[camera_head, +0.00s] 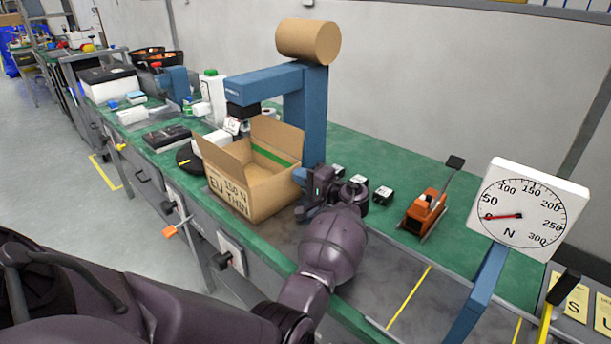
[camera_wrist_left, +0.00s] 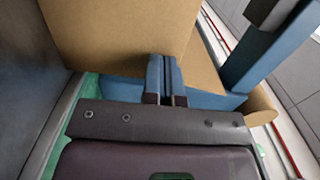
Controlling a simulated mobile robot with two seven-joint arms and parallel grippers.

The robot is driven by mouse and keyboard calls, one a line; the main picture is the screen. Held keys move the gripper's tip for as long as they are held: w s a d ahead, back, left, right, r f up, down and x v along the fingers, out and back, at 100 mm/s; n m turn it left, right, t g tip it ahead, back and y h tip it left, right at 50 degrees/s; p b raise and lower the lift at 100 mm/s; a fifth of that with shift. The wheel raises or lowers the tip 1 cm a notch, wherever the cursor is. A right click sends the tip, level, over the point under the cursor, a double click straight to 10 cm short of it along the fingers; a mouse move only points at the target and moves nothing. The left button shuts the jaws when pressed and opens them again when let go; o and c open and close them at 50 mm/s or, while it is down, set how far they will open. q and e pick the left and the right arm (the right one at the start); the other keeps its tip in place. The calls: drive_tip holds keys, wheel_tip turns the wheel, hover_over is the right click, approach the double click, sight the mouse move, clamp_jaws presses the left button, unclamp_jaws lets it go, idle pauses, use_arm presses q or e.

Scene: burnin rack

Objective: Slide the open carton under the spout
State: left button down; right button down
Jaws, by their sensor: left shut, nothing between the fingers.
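The open brown carton (camera_head: 243,200) stands upright on the green bench with its flaps spread, marked "EU 150 N THIN". The spout (camera_head: 242,110) is a dark block under the end of a blue machine arm (camera_head: 265,84), above the carton's back left part in the head view. My left gripper (camera_head: 301,176) is shut and empty at the carton's right side. In the left wrist view its closed fingers (camera_wrist_left: 166,80) point at the carton wall (camera_wrist_left: 125,30); whether they touch it I cannot tell. My right gripper is not in view.
A force dial (camera_head: 528,210) stands at the far right. Black cases (camera_head: 167,138) and a white bottle (camera_head: 214,95) stand left of and behind the carton.

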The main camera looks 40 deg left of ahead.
use_arm(q)
drive_tip(key=shift+d, duration=0.1)
drive_tip(key=d, duration=1)
drive_tip(key=shift+s+d, duration=0.15)
drive_tip(key=shift+d, duration=0.2)
drive_tip(key=shift+f, duration=0.1)
